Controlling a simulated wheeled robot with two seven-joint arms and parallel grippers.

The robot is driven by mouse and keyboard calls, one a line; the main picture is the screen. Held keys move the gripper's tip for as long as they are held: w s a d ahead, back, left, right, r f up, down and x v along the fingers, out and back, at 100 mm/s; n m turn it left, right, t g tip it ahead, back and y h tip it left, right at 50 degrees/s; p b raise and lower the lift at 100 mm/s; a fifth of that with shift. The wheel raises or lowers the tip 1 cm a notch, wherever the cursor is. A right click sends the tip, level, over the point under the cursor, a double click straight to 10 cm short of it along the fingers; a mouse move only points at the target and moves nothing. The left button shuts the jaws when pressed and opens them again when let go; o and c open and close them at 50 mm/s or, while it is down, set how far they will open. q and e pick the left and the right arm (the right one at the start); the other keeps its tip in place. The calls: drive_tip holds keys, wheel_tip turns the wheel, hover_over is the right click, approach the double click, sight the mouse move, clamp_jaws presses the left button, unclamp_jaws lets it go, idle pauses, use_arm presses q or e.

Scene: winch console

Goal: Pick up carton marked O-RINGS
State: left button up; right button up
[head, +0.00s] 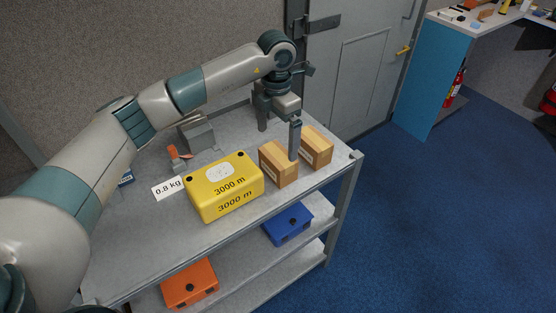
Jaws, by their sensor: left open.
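Two small brown cartons stand side by side on the cart top. The left carton (279,168) is nearer, and the right carton (318,150) is just behind it to the right. Each has a pale label on its front side, too small to read, so I cannot tell which is marked O-RINGS. My left gripper (278,145) is open and points down over the left carton. I cannot tell whether either finger touches a carton. My right gripper is not in view.
A yellow case (224,188) marked 3000 m stands left of the cartons, beside a 0.8 kg sign (168,188). A grey block (197,134) and an orange-handled item (177,155) are behind. Blue (288,226) and orange (190,284) cases lie on lower shelves.

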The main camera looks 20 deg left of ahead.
sight(278, 155)
use_arm(q)
wheel_tip(278, 155, down, 5)
drive_tip(key=shift+f+p, duration=0.1)
drive_tip(key=shift+p, duration=0.8)
drive_tip(key=shift+f, duration=0.45)
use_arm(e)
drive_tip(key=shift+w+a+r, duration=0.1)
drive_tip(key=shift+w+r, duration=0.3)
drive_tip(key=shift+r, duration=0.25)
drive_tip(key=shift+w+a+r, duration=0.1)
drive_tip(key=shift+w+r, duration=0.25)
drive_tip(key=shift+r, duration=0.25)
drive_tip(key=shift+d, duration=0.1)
use_arm(q)
drive_tip(key=shift+f, duration=0.15)
drive_tip(key=shift+d+f+p, duration=0.1)
drive_tip(key=shift+f+p, duration=0.6)
drive_tip(key=shift+p, duration=0.25)
wheel_tip(278, 155, down, 2)
drive_tip(key=shift+f+p, duration=0.1)
drive_tip(key=shift+p, duration=0.45)
drive_tip(key=shift+f, duration=0.65)
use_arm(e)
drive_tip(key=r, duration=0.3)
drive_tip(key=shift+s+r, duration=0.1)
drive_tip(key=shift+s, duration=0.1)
